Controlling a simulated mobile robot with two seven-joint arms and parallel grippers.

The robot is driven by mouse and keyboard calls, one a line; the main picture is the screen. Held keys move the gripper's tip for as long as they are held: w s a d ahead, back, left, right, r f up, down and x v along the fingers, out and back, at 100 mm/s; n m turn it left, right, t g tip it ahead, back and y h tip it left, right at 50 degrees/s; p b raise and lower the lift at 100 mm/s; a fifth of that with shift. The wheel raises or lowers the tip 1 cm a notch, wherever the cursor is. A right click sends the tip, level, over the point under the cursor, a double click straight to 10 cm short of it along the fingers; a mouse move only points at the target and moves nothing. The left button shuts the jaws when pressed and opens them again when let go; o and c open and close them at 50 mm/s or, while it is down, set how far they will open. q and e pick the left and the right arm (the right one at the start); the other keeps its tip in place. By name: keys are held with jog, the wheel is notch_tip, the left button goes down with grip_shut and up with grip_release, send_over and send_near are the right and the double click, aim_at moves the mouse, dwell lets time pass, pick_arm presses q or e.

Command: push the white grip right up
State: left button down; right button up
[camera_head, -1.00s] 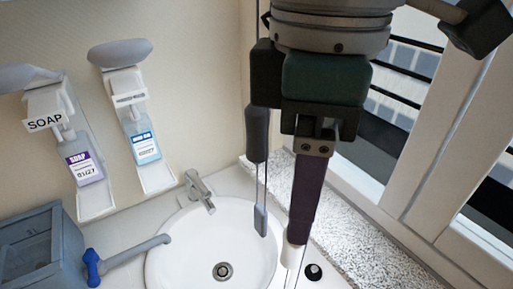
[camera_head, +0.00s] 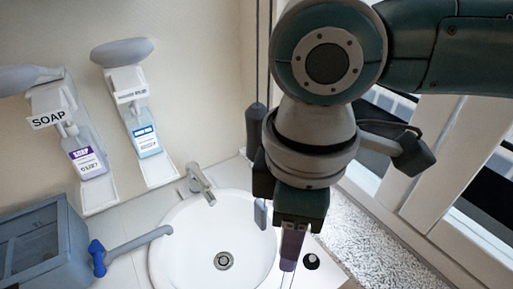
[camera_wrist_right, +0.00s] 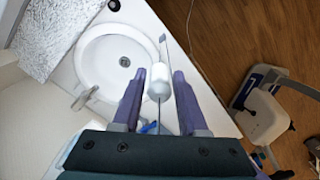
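The white grip (camera_wrist_right: 160,82) is a small rounded cylinder on a thin rod or cord. In the right wrist view it sits between the two purple fingers of my right gripper (camera_wrist_right: 159,73). The fingers lie close on either side of it, and I cannot tell whether they touch it. In the head view my right gripper (camera_head: 289,267) points down over the right side of the sink, and the white grip is hidden there. My left gripper is not in view.
Two soap dispensers (camera_head: 87,160) (camera_head: 146,140) are on the wall. A grey crate (camera_head: 35,245) stands at left.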

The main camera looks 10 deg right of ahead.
grip_shut()
jog(key=shift+r, duration=0.1)
dwell(1.0)
